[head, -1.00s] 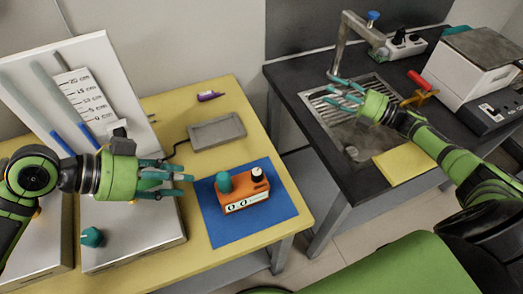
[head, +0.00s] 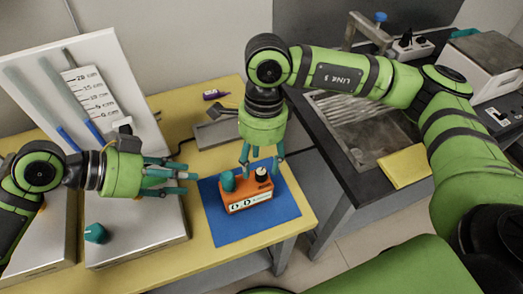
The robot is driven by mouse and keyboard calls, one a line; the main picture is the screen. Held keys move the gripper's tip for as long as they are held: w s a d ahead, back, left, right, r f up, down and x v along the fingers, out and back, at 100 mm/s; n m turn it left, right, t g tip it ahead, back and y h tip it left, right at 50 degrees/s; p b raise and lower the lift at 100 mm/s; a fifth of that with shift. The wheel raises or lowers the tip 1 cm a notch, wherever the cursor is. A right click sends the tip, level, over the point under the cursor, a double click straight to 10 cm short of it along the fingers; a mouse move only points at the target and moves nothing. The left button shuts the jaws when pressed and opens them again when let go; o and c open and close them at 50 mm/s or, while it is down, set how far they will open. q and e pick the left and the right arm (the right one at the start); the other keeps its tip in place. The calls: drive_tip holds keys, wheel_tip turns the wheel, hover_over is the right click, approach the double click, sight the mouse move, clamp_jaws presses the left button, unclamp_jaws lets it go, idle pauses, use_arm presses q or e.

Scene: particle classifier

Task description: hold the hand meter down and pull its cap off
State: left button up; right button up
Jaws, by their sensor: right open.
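The orange hand meter (head: 250,197) sits on a blue mat (head: 226,230). Its white display faces the front. A teal cap-like cylinder (head: 227,182) stands on its left top, and a small dark and white knob (head: 261,174) on its right top. My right gripper (head: 262,164) points down just behind and over the right part of the meter, fingers spread and empty. I cannot tell whether they touch it. My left gripper (head: 189,176) points right, open and empty, left of the meter and apart from it.
A grey tray (head: 216,133) lies behind the mat, partly hidden by my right gripper. A purple object (head: 215,94) lies farther back. A white panel with a teal knob (head: 96,233) is at left. A dark bench with a sink (head: 362,135) stands at right, past a gap.

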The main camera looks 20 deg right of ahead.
sight(262, 171)
drive_tip(key=shift+w+d+r+n+t+h, duration=0.3)
drive_tip(key=shift+w+d+n+t+h, duration=0.1)
drive_tip(key=shift+t+h, duration=0.25)
drive_tip(key=shift+f, duration=3.45)
clamp_jaws()
